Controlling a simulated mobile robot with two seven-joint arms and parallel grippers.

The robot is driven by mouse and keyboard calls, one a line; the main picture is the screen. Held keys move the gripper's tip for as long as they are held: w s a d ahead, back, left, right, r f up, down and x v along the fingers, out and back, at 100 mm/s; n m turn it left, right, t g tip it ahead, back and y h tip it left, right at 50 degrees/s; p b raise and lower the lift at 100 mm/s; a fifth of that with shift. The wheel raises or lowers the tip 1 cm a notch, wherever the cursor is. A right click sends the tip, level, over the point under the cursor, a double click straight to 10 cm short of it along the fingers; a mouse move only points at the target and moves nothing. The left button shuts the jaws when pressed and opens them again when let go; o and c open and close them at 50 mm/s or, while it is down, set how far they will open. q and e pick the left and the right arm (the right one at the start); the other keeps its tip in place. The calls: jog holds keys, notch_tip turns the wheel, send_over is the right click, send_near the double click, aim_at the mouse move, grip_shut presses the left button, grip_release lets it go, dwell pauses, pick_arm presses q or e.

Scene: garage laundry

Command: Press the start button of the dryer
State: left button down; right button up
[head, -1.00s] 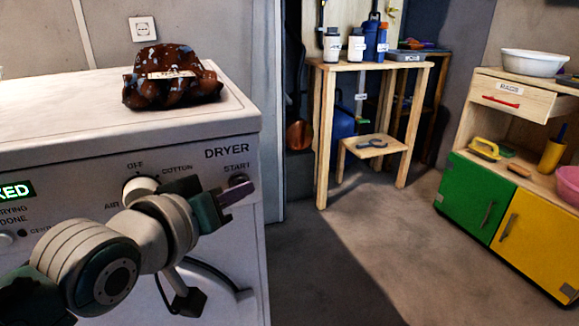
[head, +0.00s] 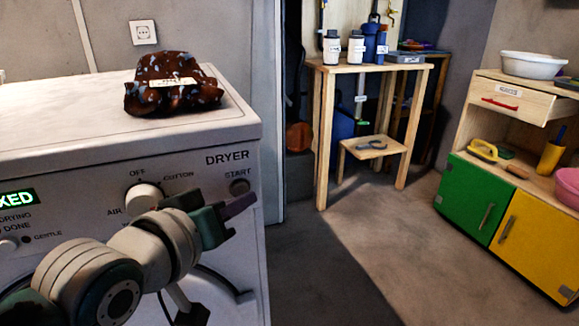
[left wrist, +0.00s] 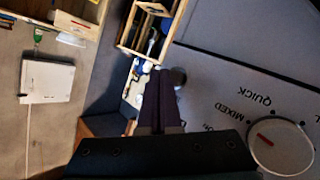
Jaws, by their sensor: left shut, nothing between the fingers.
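The white dryer (head: 90,150) stands at the left in the head view. Its dark round start button (head: 240,187) is near the panel's right end, under the word START. In the left wrist view the shut fingers (left wrist: 160,82) point at the panel's edge. A dark round piece (left wrist: 179,76), seemingly the start button, shows right beside their tips. My right gripper is not in view.
A white dial (head: 143,196) sits left of the button; the wrist view shows a dial with a red mark (left wrist: 265,139). A wooden table (head: 365,67) and cabinet stand farther right, with open floor between.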

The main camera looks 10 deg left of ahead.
pick_arm(q)
jog(key=shift+s, duration=0.1)
jog(key=s+d+p, duration=0.1)
jog(key=s, duration=0.1)
jog(key=s+d+p, duration=0.1)
jog(key=s+d, duration=0.1)
jog(key=shift+p, duration=0.4)
dwell(0.6)
jog(key=s+a+r+m+g+y+p, duration=0.15)
jog(key=s+r+g+p, duration=0.25)
jog(key=s+r+p, duration=0.55)
jog(key=s+a+r+m+g+p, duration=0.25)
jog(key=s+r+p, duration=0.45)
jog(key=r+p, duration=0.5)
jog(key=s+a+r+m+g+y+p, duration=0.15)
jog(key=s+r+g+p, duration=0.25)
jog(key=s+r+p, duration=0.55)
notch_tip(320, 180, up, 36)
jog(key=w+h+p, duration=0.1)
jog(key=w+p, duration=0.1)
jog(key=p, duration=3.4)
jog(key=shift+a+p, duration=0.15)
jog(key=shift+p, duration=0.15)
